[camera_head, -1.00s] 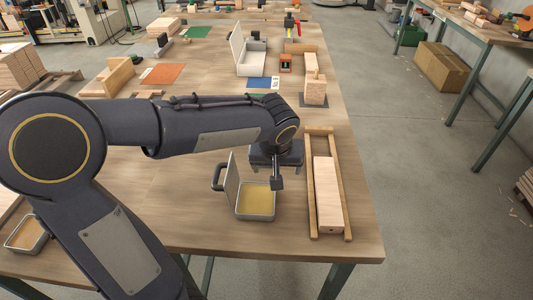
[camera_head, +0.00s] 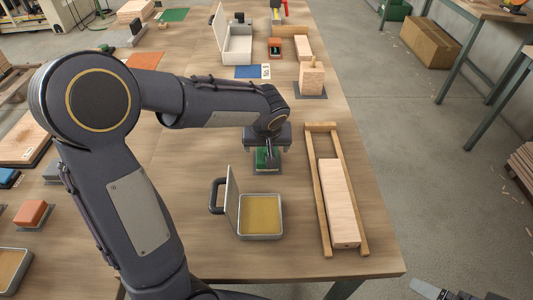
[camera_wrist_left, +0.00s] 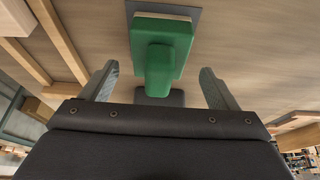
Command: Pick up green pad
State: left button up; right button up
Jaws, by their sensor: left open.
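The green pad (camera_wrist_left: 160,40) is a green block with a narrower raised grip on a thin grey plate (camera_wrist_left: 196,18). In the head view the green pad (camera_head: 263,160) sits on the table beyond the open case, partly hidden by my gripper. My left gripper (camera_head: 268,148) is above the pad. In the left wrist view the left gripper (camera_wrist_left: 158,88) is open, its fingers apart on either side of the pad's grip, and it does not touch it visibly. A dark part at the lower right of the head view may be my right gripper; its jaws are unclear.
An open case (camera_head: 261,216) with a yellow inside stands in front of the pad. A wooden frame with a pale block (camera_head: 339,200) lies to the right. A wooden block (camera_head: 311,80) and a white open box (camera_head: 234,45) stand behind. The table's right edge is near.

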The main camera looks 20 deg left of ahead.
pick_arm(q)
jog(key=shift+x, duration=1.45)
jog(key=shift+w+r, duration=0.1)
jog(key=c, duration=1.1)
jog(key=shift+r, duration=0.1)
notch_tip(320, 180, up, 10)
jog(key=shift+d+f, duration=0.1)
jog(key=o, duration=0.3)
jog(key=shift+c, duration=0.8)
